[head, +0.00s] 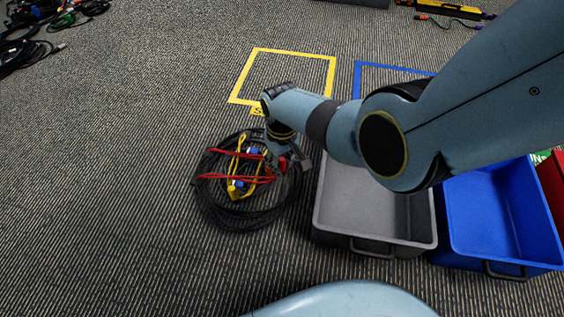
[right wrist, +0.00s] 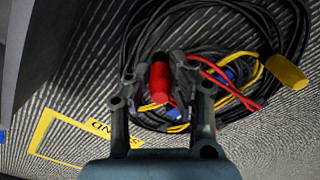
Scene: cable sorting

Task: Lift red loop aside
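The red loop (head: 235,178) lies across the top of a coil of black cable (head: 222,212) on the carpet, left of the bins. Its red end plug (right wrist: 160,82) stands between the fingers of my right gripper (head: 286,163). In the right wrist view the finger pads of this gripper (right wrist: 162,68) press close on both sides of the plug. The red strands run from there over a yellow cable (right wrist: 247,90) with blue parts. The yellow cable also lies inside the coil in the head view (head: 235,190). My left gripper is out of view.
A grey bin (head: 345,237) stands right of the coil, with a blue bin (head: 500,215) beyond it. A yellow floor square (head: 290,51) and a partly hidden blue one (head: 390,67) lie behind. Carpet left of the coil is clear. More cables (head: 30,45) lie far left.

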